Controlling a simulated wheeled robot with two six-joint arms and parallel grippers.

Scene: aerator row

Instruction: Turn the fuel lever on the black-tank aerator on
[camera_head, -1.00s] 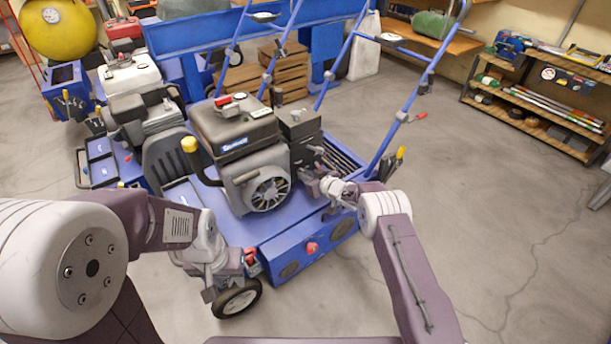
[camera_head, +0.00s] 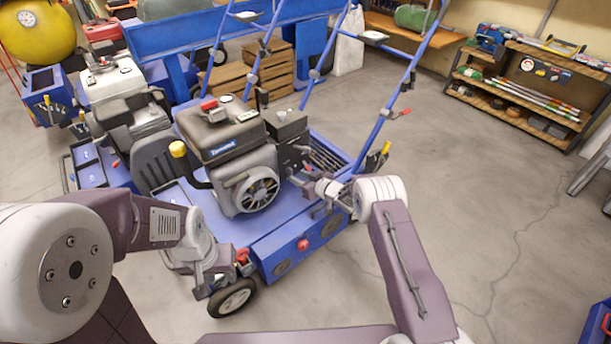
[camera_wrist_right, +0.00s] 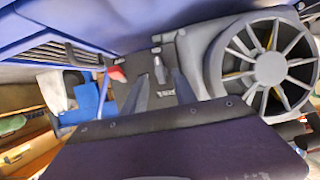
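The black-tank aerator stands in the middle of the head view, with a black tank (camera_head: 218,130) over a grey engine and a blue deck (camera_head: 270,238). My right gripper (camera_head: 308,182) is at the engine's right side, beside the round fan cover (camera_head: 258,192). In the right wrist view its two dark fingers (camera_wrist_right: 160,92) are apart. A small grey lever (camera_wrist_right: 160,70) on a dark panel shows between them; I cannot tell whether they touch it. The fan cover is to their right (camera_wrist_right: 265,66). My left gripper (camera_head: 205,285) hangs near the front wheel, its fingers unclear.
A second aerator with a white tank (camera_head: 110,80) stands close behind on the left. A blue handlebar (camera_head: 385,110) rises right of the engine. A shelf (camera_head: 515,98) is at the back right. The floor (camera_head: 470,210) right of the aerator is open.

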